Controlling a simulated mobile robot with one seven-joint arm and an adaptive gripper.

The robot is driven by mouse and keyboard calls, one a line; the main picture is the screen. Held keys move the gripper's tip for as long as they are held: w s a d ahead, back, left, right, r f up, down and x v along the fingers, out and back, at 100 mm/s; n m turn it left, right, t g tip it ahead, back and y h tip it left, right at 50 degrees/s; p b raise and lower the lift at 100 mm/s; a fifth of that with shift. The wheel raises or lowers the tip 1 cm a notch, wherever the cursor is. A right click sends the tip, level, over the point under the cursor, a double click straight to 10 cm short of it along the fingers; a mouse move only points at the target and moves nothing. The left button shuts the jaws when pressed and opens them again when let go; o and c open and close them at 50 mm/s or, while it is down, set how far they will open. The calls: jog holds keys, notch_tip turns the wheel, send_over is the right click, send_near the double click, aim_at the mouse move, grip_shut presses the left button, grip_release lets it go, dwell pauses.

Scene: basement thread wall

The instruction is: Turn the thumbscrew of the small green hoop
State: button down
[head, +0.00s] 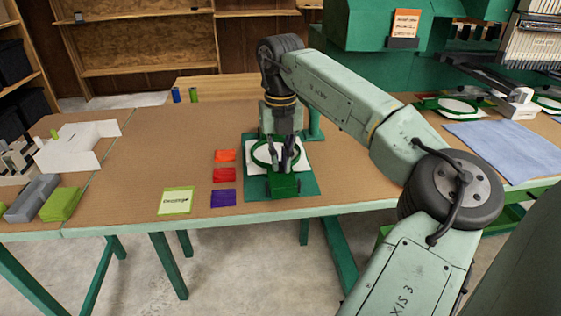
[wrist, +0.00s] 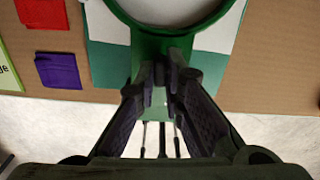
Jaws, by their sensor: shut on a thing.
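The small green hoop (head: 254,150) lies on white cloth over a green board (head: 309,184) near the front of the table. In the wrist view the hoop's green ring (wrist: 218,22) curves across the top. My gripper (head: 284,162) points down at the hoop's near side. In the wrist view, my gripper's fingers (wrist: 165,74) converge on the hoop's clamp end and are shut on the thumbscrew there. The fingertips hide most of the thumbscrew, so its angle cannot be told.
Orange, red and purple swatches (head: 223,197) and a green-edged note card (head: 177,201) lie left of the board. Blue cloth (head: 510,150) and a green machine with other hoops stand right. Brown table between is clear.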

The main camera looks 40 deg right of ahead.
aim_at(280, 164)
jog(key=shift+m, duration=0.7)
jog(key=c, duration=1.7)
grip_release()
notch_tip(280, 164, up, 8)
jog(key=shift+f, duration=0.25)
